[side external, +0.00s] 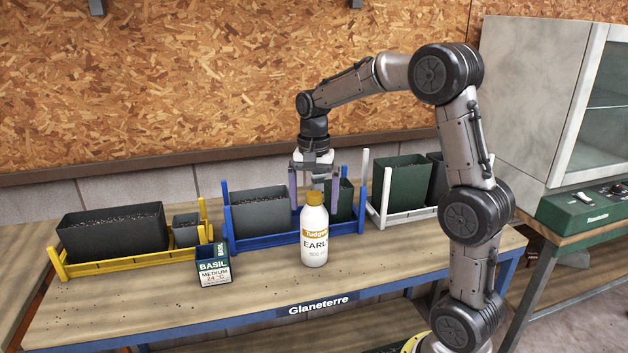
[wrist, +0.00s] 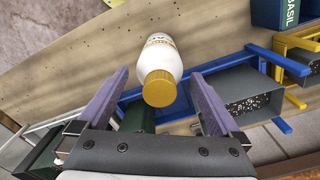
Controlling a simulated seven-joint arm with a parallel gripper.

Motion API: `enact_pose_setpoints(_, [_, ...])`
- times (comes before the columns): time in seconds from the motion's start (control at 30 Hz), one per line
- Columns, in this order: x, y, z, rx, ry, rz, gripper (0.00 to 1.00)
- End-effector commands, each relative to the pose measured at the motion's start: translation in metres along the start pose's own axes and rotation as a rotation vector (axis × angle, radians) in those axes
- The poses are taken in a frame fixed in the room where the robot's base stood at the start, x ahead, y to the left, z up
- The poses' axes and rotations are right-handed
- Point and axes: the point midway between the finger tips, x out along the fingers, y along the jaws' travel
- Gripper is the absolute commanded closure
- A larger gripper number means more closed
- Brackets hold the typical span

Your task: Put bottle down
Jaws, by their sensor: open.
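A white bottle (side external: 314,232) with a gold cap stands upright on the wooden table (side external: 150,300), in front of the blue rack. My gripper (side external: 313,190) is open above and behind it, with its purple fingers pointing down. In the wrist view the bottle (wrist: 160,62) shows cap-first between and beyond the two spread fingers of my gripper (wrist: 160,90). Neither finger appears to touch it. Its lower part is foreshortened in the wrist view.
A blue rack (side external: 262,240) with dark pots stands behind the bottle. The front table strip is mostly clear.

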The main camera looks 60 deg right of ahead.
Motion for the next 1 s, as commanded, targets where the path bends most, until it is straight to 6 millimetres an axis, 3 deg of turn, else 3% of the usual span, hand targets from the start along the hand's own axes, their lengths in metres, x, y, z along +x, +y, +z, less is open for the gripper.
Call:
enact_pose_setpoints(0.2, [-0.042,-0.001,0.000,0.000,0.003,-0.003,0.00])
enact_pose_setpoints(0.43, [-0.063,0.000,0.001,-0.004,0.001,-0.001,0.00])
enact_pose_setpoints(0.53, [-0.070,0.004,0.012,-0.050,0.014,-0.016,0.00])
enact_pose_setpoints(0.67, [-0.082,0.016,0.047,-0.214,0.060,-0.065,0.00])
enact_pose_setpoints(0.77, [-0.087,0.035,0.084,-0.401,0.115,-0.116,0.00])
enact_pose_setpoints(1.0, [-0.075,0.090,0.159,-0.853,0.268,-0.230,0.00])
